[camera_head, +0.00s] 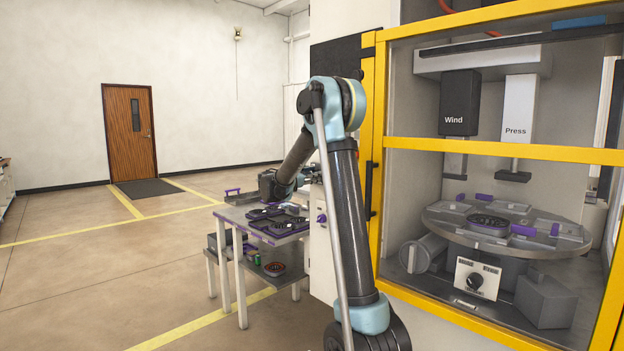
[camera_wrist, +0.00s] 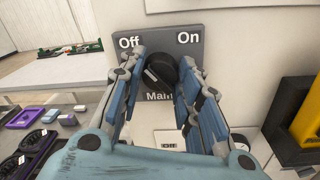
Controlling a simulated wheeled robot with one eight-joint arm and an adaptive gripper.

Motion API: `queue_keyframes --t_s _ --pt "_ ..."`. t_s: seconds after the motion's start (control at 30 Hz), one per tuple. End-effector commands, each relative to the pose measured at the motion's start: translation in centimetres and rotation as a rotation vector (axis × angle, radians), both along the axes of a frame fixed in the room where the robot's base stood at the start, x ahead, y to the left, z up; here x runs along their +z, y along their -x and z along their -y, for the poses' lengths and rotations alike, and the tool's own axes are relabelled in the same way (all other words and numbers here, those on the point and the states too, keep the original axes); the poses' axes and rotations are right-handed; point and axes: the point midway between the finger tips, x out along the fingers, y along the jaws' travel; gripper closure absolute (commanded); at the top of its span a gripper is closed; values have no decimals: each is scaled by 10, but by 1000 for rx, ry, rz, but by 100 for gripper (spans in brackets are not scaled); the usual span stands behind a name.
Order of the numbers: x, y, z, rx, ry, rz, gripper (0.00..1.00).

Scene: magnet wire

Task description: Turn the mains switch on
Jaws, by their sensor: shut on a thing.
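The mains switch is a black rotary knob (camera_wrist: 164,69) on a grey plate (camera_wrist: 160,40) marked "Off" at upper left, "On" at upper right and a partly hidden "Mains" below. A pale mark on the knob lies on its left side, nearer the "Off" side. My gripper (camera_wrist: 163,62) is shut on the knob, with one finger on each side of it. In the head view my arm reaches toward the machine's side by the table, and the mains switch cannot be made out there.
A table (camera_head: 228,215) with dark and purple trays stands left of the machine, close to my arm. The yellow-framed machine (camera_head: 500,150) fills the right side. In the wrist view a yellow and black part (camera_wrist: 300,125) is at right. The floor at left is clear.

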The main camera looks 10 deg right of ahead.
Motion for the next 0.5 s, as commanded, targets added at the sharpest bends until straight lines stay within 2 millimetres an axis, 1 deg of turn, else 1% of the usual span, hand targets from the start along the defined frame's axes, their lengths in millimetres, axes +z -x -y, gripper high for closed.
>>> queue_keyframes --t_s 0.27,0.5 --pt "0 0 0 -1 -106 147 93" --pt "-1 0 1 -1 -238 330 93"
